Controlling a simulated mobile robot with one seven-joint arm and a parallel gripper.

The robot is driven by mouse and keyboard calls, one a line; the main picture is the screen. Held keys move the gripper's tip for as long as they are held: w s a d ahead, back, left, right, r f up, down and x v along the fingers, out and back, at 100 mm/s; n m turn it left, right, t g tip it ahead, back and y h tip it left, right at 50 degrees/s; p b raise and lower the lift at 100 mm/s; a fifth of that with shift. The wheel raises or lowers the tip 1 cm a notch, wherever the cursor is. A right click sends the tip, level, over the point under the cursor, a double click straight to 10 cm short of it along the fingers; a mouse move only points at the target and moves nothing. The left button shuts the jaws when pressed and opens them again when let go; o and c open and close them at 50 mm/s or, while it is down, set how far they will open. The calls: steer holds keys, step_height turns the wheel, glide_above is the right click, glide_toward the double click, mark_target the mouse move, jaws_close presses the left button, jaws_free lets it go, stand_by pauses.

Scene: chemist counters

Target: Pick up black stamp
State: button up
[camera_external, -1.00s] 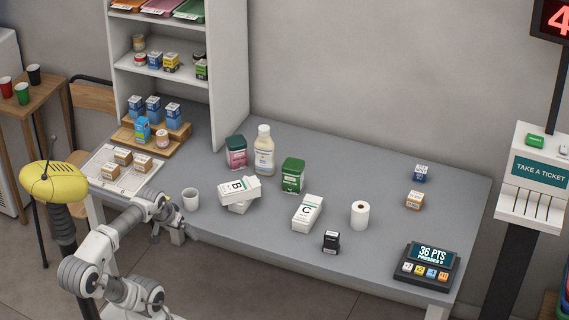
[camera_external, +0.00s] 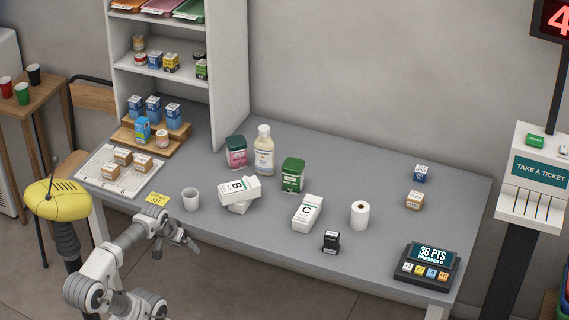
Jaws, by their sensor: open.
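The black stamp (camera_external: 331,242) stands upright on the grey counter near its front edge. It is just in front of the white box marked C and left of the dark points display. My gripper (camera_external: 176,247) is open and empty. It is at the counter's front edge on the left, well to the left of the stamp and apart from it.
On the grey counter (camera_external: 395,255) a white box marked C (camera_external: 308,213), a paper roll (camera_external: 360,214) and a points display (camera_external: 428,266) stand around the stamp. Stacked white boxes (camera_external: 239,193), a white cup (camera_external: 191,199) and a yellow note (camera_external: 159,201) lie further left.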

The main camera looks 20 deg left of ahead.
stand_by(0.4)
steer(key=c, duration=0.5)
steer(key=n+g+h+p, duration=0.4)
steer(key=n+h+p, duration=1)
steer(key=n, duration=0.5)
glide_toward(326, 234)
steer(key=shift+y, duration=0.3)
steer(key=b+x, duration=0.2)
steer(key=x, duration=0.8)
steer(key=shift+d+b, duration=0.1)
steer(key=shift+b, duration=0.25)
steer(key=x, duration=0.1)
steer(key=b+x, duration=0.1)
steer(key=x, duration=0.2)
steer(key=shift+w+f+b, duration=0.3)
steer(key=shift+f, duration=0.15)
steer(key=shift+d, duration=0.35)
